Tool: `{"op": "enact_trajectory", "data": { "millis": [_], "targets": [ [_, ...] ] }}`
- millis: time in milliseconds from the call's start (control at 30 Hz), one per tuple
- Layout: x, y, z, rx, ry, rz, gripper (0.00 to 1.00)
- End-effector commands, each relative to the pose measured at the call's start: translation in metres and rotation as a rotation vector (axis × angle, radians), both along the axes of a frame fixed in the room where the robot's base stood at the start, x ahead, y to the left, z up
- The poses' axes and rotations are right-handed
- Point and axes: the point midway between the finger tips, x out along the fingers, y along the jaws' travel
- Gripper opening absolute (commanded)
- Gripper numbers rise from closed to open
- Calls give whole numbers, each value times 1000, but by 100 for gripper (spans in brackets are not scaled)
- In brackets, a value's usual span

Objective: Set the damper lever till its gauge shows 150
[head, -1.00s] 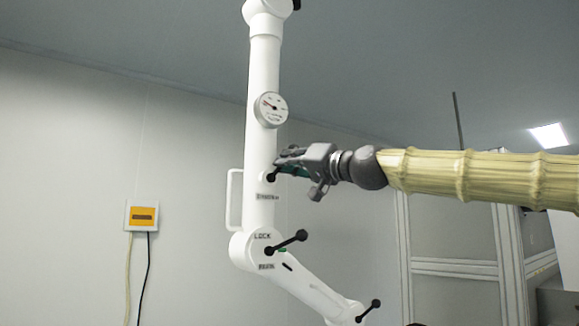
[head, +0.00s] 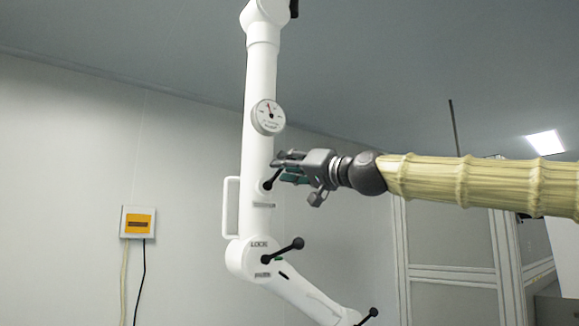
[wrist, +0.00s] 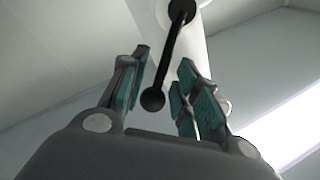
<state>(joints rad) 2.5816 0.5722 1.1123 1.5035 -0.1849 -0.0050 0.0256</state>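The damper lever (head: 272,181) is a short black lever on the white arm-like duct, tilted up to the right from its pivot. The round white gauge (head: 268,117) is on the duct above it; its needle points up and slightly left, and its numbers are too small to read. My gripper (head: 281,164) is at the lever's free end, which it partly hides. In the wrist view, the lever (wrist: 172,60) and its ball knob lie between the teal-padded fingers of my gripper (wrist: 166,78). The fingers are open, with a visible gap on each side of the lever.
A second black lever (head: 284,251) is at the joint marked LOCK, and a third (head: 368,317) is lower right. A white handle (head: 231,205) stands out on the duct's left side. A yellow-fronted box (head: 138,222) hangs on the wall.

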Motion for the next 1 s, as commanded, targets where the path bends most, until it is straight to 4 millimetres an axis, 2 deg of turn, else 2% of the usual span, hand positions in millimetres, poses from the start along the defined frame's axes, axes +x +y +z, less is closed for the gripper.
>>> {"op": "enact_trajectory", "data": {
  "millis": [700, 1000],
  "targets": [
    [-66, -81, -18, 9, -3, -7, 31],
    [-77, -95, -22, 8, -3, -7, 31]
  ]
}}
